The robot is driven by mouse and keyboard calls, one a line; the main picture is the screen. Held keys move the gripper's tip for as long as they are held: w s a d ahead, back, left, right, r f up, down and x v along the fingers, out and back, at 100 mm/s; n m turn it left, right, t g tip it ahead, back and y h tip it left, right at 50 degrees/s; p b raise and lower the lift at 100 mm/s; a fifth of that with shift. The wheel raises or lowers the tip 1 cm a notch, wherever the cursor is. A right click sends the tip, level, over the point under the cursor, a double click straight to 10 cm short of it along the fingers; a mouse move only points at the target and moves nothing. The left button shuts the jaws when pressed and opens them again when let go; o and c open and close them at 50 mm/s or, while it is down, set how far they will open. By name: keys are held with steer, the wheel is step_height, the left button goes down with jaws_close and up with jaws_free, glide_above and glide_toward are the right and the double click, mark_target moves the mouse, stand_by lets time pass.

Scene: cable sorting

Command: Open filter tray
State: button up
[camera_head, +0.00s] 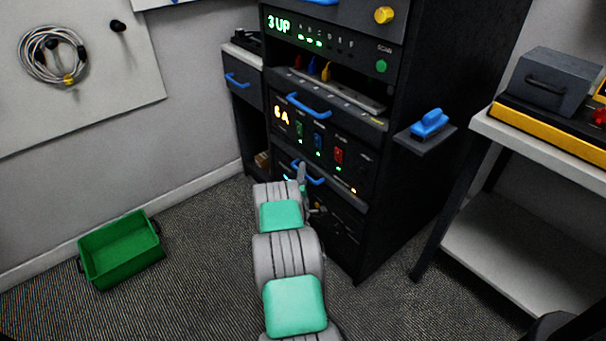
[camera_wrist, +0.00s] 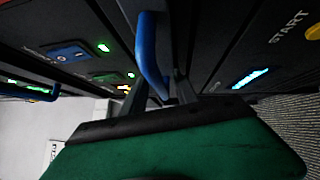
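The rack's lower front has a blue bar handle (camera_head: 309,174), below the panel showing "6A"; I take this as the filter tray's handle, though no label naming it is readable. The tray front looks flush with the rack. My gripper (camera_head: 302,182) is at this handle, partly hidden by my own arm. In the wrist view the blue handle (camera_wrist: 150,55) runs up from between the two dark fingers of my gripper (camera_wrist: 163,85). The fingers stand apart with the handle between them; firm contact is not visible.
A higher drawer with a blue handle (camera_head: 309,105) sits above the "6A" panel. A small side shelf (camera_head: 427,139) holds a blue object. A white-topped bench (camera_head: 540,137) stands at right. A green bin (camera_head: 120,249) is on the floor at left, with clear carpet around it.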

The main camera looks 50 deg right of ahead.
jaws_close()
stand_by(1.2)
